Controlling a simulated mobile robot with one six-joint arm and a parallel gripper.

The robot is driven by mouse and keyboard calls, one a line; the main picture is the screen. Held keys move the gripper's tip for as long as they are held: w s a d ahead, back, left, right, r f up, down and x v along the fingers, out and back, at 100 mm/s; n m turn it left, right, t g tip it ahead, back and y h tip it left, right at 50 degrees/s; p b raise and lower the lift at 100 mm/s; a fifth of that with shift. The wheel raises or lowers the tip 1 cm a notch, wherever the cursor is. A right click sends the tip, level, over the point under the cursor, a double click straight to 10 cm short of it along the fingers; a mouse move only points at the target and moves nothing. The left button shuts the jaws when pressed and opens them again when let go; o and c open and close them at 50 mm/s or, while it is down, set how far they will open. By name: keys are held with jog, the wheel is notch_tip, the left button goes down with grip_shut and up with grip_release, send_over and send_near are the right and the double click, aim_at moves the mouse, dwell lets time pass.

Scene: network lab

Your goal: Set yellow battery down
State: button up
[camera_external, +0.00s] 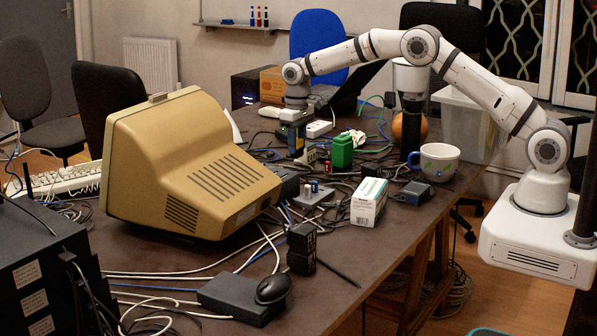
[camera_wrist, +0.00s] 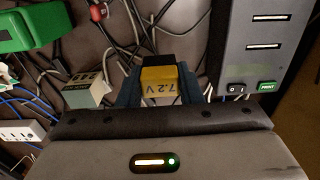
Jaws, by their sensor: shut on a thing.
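The yellow battery (camera_wrist: 159,82) has a black end and reads "7.2 V", upside down in the wrist view. My gripper (camera_wrist: 160,88) is shut on it, with a dark blue finger on each side. In the external view my gripper (camera_external: 297,140) points down, low over the cluttered table, behind the big beige monitor (camera_external: 190,165). The battery is too small and covered there to make out clearly. I cannot tell whether its lower end touches the table.
In the wrist view a grey device with a PRINT button (camera_wrist: 265,55) is close on the right, a small pale block (camera_wrist: 88,88) on the left and a green thing (camera_wrist: 35,24) top left. Cables cover the tabletop. A mug (camera_external: 439,162) and white-green box (camera_external: 369,203) stand nearer the right edge.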

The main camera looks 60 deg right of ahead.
notch_tip(320, 180, down, 7)
jog(key=shift+f+p, duration=0.15)
jog(key=shift+p, duration=0.15)
jog(key=shift+f, duration=0.2)
jog(key=o, duration=1)
